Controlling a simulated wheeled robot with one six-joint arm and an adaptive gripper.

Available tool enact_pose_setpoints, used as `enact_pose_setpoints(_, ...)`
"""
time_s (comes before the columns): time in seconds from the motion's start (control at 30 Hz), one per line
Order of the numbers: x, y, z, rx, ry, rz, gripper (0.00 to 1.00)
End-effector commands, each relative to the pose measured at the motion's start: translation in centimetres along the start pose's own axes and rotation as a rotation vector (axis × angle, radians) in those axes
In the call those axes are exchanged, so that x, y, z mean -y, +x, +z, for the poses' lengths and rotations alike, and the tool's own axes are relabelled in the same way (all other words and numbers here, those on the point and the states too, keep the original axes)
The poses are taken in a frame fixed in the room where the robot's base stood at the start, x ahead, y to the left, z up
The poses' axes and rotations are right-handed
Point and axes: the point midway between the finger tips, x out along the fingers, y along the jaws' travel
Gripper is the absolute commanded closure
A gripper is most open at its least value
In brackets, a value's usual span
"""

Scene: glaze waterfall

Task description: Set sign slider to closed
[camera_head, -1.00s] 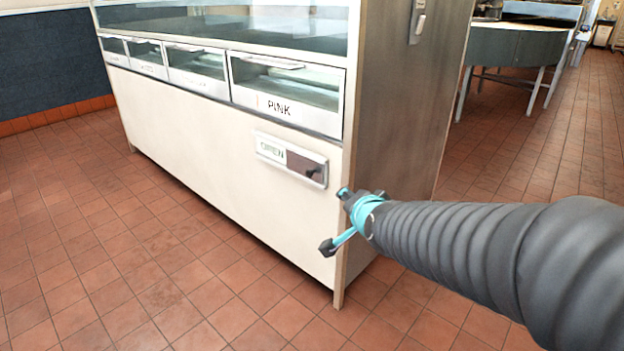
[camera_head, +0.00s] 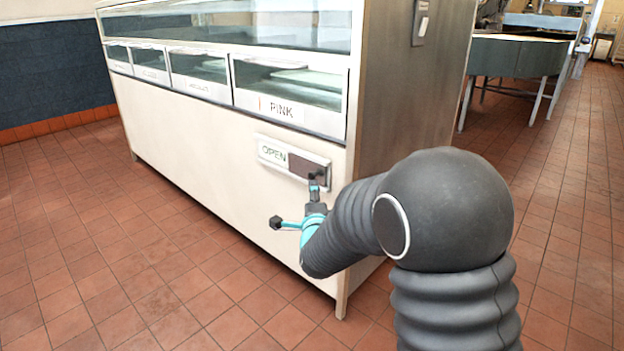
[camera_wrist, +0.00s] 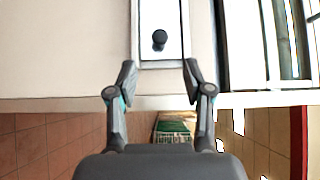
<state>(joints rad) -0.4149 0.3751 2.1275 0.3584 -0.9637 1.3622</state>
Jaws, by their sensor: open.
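The sign slider (camera_head: 272,154) is a small framed panel on the front of the white cabinet, near its right edge. The word OPEN shows on its left part, and a dark cover fills its right part. The slider panel also shows at the top of the wrist view (camera_wrist: 160,14), with a dark knob (camera_wrist: 159,39) on it. My gripper (camera_head: 296,203) is in front of and just below the panel's right end. In the wrist view my gripper (camera_wrist: 159,76) is open and empty, its fingertips apart on both sides, short of the knob.
The white cabinet (camera_head: 220,150) has a row of glass-fronted drawers above the panel, one labelled PINK (camera_head: 285,95). Its right side is a grey wall (camera_head: 400,110) with a small box on it. A grey table (camera_head: 510,55) stands back right. Tiled floor is clear at left.

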Motion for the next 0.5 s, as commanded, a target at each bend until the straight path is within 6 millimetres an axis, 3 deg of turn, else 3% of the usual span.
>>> enact_pose_setpoints(0.3,0.0,6.0,-0.1,-0.001,-0.001,0.001,0.49)
enact_pose_setpoints(0.5,0.0,8.7,-0.1,-0.001,-0.002,0.000,0.49)
